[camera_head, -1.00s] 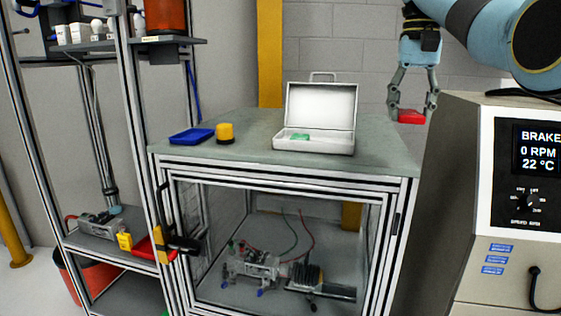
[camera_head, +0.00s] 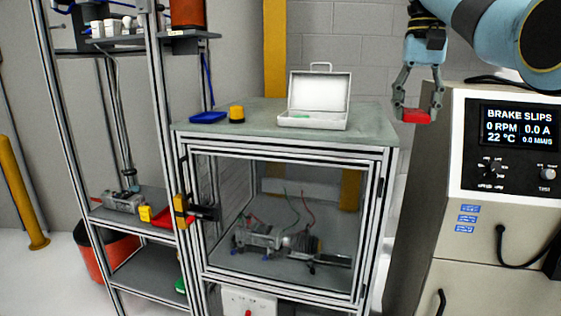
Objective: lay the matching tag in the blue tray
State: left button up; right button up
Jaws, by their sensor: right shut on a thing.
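My right gripper (camera_head: 417,112) is shut on a red tag (camera_head: 416,116) and holds it in the air to the right of the bench top. The blue tray (camera_head: 208,118) lies at the left end of the bench top and looks empty. An open white case (camera_head: 312,123) stands on the bench with its lid up. A small green piece (camera_head: 301,116) shows inside the case, mostly hidden by the front wall. The display (camera_head: 519,132) on the right machine reads "BRAKE SLIPS", 0 RPM, 0.0 A, 22 °C. My left gripper is not in view.
A shelf rack (camera_head: 160,150) stands left. A glazed enclosure holding a motor rig (camera_head: 270,240) is below the bench top.

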pick_arm(q)
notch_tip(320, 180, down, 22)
jog(key=b, duration=2.1)
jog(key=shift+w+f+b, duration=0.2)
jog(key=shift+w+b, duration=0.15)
jog(key=shift+b, duration=0.05)
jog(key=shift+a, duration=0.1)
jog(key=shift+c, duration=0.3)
